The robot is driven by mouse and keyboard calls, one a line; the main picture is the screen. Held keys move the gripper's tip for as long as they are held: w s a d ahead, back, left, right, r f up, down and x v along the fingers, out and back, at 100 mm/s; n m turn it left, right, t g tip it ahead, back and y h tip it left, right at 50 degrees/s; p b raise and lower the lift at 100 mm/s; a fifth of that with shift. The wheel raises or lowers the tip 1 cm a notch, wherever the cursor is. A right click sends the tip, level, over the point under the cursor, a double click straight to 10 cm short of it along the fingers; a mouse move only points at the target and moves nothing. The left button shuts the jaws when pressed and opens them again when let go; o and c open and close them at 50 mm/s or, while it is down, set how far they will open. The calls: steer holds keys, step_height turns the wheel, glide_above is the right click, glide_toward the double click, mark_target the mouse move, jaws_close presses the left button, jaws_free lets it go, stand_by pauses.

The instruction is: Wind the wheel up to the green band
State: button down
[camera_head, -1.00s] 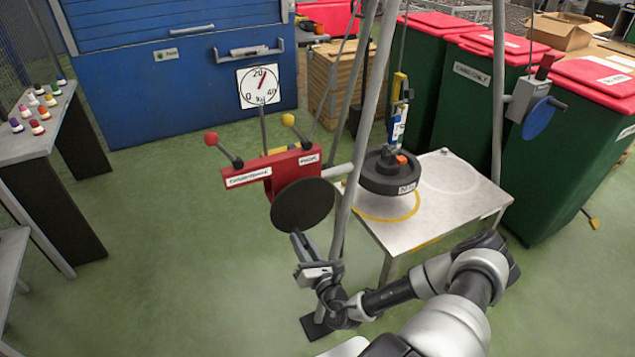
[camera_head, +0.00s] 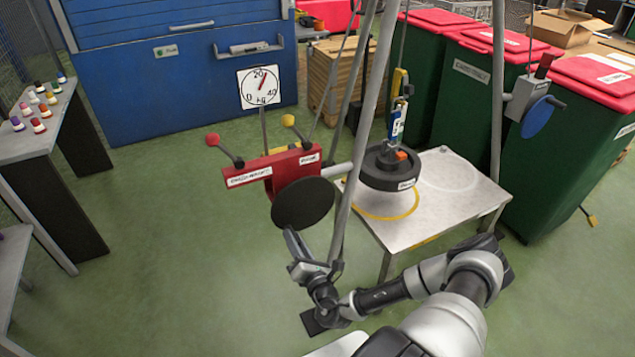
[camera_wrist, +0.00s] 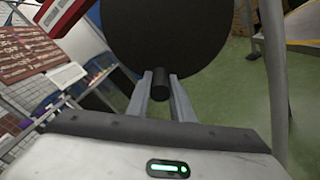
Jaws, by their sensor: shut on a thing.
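The black wheel (camera_head: 303,203) is a round disc below a red winch housing (camera_head: 263,176) with two levers, one red-knobbed and one yellow-knobbed. My gripper (camera_head: 291,238) is at the wheel's lower edge. In the wrist view the wheel (camera_wrist: 165,35) fills the top, and my gripper (camera_wrist: 160,95) is shut on its short dark crank handle (camera_wrist: 160,80). A black round weight (camera_head: 391,170) hangs from a hook above a yellow ring on a pale table. I cannot make out a green band.
A white dial (camera_head: 259,87) marked 0, 20, 40 has a red needle just right of 20. Grey frame legs (camera_head: 352,150) stand close to the wheel and my arm. The pale table (camera_head: 455,208) is to the right. Open green floor (camera_head: 170,220) lies to the left.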

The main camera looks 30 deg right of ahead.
mark_target(280, 224)
steer(key=shift+a+r, duration=0.15)
steer(key=shift+a, duration=0.25)
steer(key=shift+a+r+m+p, duration=0.4)
steer(key=shift+r+m+p, duration=0.15)
steer(key=shift+m, duration=0.35)
steer(key=shift+a+r+m+p, duration=0.4)
steer(key=shift+r+m, duration=0.2)
steer(key=shift+m, duration=0.3)
steer(key=shift+r, duration=0.1)
steer(key=c, duration=1.4)
jaws_free()
steer(key=shift+o, duration=0.2)
steer(key=shift+d, duration=0.15)
steer(key=s+p, duration=0.2)
steer(key=s, duration=0.6)
steer(key=shift+f+p, duration=0.2)
steer(key=shift+p, duration=0.1)
steer(key=shift+d, duration=0.15)
steer(key=shift+r, duration=0.1)
